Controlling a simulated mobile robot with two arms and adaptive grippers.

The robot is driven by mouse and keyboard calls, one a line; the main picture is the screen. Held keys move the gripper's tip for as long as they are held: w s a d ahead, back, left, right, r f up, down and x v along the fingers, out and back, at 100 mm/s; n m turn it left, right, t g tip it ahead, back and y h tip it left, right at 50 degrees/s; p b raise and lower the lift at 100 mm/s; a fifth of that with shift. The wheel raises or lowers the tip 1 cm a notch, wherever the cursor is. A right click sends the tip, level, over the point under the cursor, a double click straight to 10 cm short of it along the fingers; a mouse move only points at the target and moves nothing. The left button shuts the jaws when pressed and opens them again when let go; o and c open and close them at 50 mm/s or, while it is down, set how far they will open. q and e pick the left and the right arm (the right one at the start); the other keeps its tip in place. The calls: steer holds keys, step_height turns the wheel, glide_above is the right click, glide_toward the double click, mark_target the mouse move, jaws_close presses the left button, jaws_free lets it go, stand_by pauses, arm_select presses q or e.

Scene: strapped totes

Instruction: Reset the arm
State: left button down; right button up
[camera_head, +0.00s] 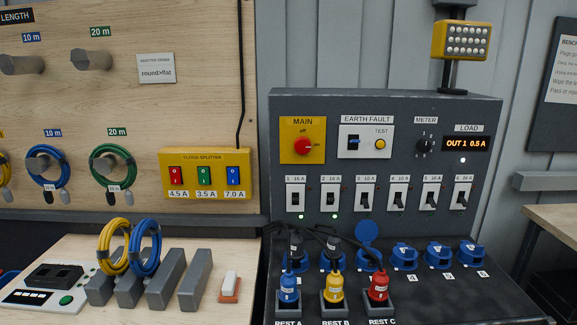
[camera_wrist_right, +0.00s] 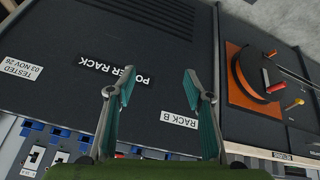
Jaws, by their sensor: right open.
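My right gripper (camera_wrist_right: 159,80) shows in the right wrist view, its two teal-padded fingers spread wide with nothing between them. It is over a dark panel (camera_wrist_right: 75,35) with the labels POWER RACK and RACK B. I cannot tell how far the fingers are above it. Neither arm nor gripper shows in the head view.
In the head view a grey power panel (camera_head: 385,112) has switches and blue sockets. Blue, yellow and red plugs stand in rests in front. Yellow (camera_head: 112,262) and blue (camera_head: 146,262) cable coils stand in grey holders. An orange board with tools (camera_wrist_right: 262,85) shows in the wrist view.

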steer(key=s+f+m+g, duration=0.1)
steer(key=s+f+g, duration=0.2)
steer(key=s, duration=0.6)
steer(key=s+f+g, duration=0.1)
steer(key=s+f, duration=0.1)
steer(key=f, duration=1.3)
steer(key=s+f+g, duration=0.1)
steer(key=s+f, duration=0.1)
steer(key=f, duration=1.3)
steer(key=s+d+f, duration=0.3)
steer(key=s+f, duration=0.9)
steer(key=s, duration=0.2)
steer(key=shift+s+d+g, duration=0.15)
steer(key=shift+s+g, duration=0.15)
